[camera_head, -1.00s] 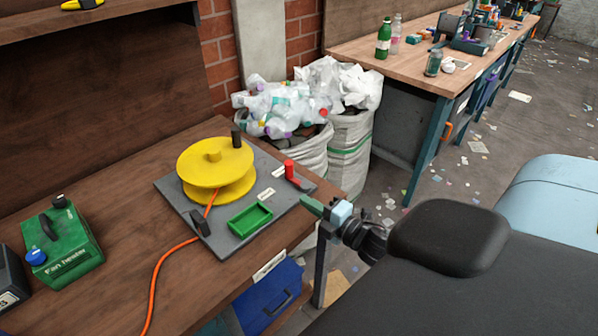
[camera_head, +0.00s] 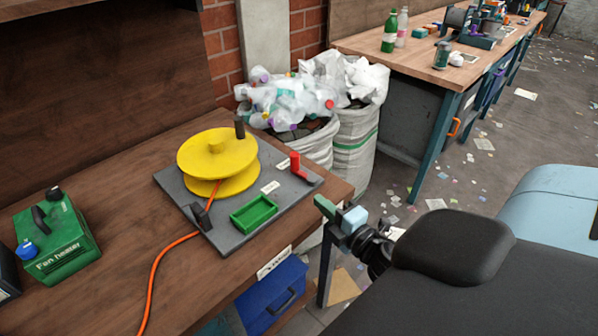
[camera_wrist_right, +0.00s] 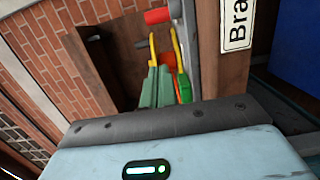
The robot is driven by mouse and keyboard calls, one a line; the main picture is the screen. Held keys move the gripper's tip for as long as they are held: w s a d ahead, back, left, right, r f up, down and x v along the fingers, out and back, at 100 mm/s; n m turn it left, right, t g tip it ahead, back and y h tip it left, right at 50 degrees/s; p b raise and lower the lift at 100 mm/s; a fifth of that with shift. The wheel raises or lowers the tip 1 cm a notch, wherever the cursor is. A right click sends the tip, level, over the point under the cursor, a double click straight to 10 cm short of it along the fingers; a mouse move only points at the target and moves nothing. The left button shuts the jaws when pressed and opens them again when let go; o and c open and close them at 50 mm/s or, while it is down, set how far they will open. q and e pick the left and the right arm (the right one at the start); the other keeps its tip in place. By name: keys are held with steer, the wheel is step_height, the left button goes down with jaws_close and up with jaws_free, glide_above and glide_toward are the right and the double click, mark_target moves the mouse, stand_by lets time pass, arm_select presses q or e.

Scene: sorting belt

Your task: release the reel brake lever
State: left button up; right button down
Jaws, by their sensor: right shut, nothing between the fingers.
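My right gripper (camera_head: 322,207) is shut and empty, just off the board's right corner and apart from the lever. In the right wrist view, the closed green-grey fingers (camera_wrist_right: 155,88) point toward the reel's yellow edges (camera_wrist_right: 177,50). The red lever (camera_wrist_right: 159,15) shows above them. My left gripper is not in view.
A green tray (camera_head: 253,213) lies on the board before the reel. A blue bin (camera_head: 270,295) hangs below the bench edge. Sacks of bottles (camera_head: 355,140) stand behind.

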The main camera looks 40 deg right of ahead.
steer(key=p, duration=0.1)
glide_toward(295, 162)
steer(key=w+a, duration=0.1)
steer(key=w, duration=0.1)
steer(key=w+a, duration=0.2)
steer(key=shift+w+a, duration=0.25)
steer(key=shift+w, duration=0.1)
steer(key=shift+w+d+f, duration=0.15)
steer(key=shift+w+d, duration=0.5)
steer(key=shift+d, duration=0.3)
steer(key=shift+w+d, duration=0.45)
steer(key=shift+d, duration=0.05)
steer(key=shift+w+d+m+h, duration=0.25)
steer(key=shift+m+h, duration=0.15)
steer(key=shift+h, duration=0.2)
steer(key=shift+d+h, duration=0.15)
steer(key=shift+h, duration=0.15)
